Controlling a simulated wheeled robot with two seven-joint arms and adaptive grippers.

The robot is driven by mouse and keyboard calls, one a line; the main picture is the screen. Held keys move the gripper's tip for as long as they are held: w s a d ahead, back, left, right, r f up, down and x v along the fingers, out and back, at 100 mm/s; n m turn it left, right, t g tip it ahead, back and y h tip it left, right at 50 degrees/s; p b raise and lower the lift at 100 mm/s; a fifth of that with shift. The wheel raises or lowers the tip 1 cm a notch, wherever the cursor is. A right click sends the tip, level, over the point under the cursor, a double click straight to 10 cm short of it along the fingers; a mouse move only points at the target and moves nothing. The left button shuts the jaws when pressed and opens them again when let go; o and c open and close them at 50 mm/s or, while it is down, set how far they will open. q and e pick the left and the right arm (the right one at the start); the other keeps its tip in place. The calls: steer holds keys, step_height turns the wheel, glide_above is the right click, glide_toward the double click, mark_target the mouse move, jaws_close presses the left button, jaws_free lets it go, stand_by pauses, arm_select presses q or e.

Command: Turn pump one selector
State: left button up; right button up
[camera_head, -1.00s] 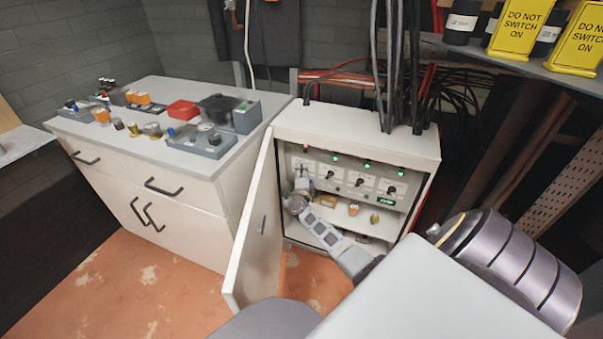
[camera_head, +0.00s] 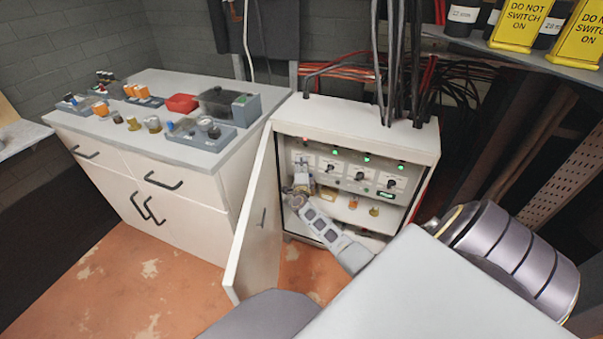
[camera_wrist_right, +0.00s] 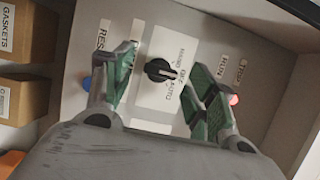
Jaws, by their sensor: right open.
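The grey control panel is inside the open white cabinet (camera_head: 370,128). A row of black selector knobs shows there. The leftmost knob is mostly hidden behind my right gripper (camera_head: 302,172) in the head view. In the right wrist view, a black selector knob (camera_wrist_right: 160,70) sits on a white label plate reading OFF and AUTO, in line with the gap of my right gripper (camera_wrist_right: 162,72). The green-padded fingers are open, one on each side of the knob. I cannot tell whether they touch it. My left gripper is not in view.
The open cabinet door (camera_head: 254,220) stands just left of my right arm. A red lamp (camera_wrist_right: 234,99) and a blue button (camera_wrist_right: 86,83) flank the knob. Boxes (camera_wrist_right: 22,98) stand at left in the wrist view. A bench (camera_head: 205,158) carries several devices.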

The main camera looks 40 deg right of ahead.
steer(key=v, duration=1.1)
stand_by(0.3)
steer(key=shift+s, duration=0.15)
stand_by(0.5)
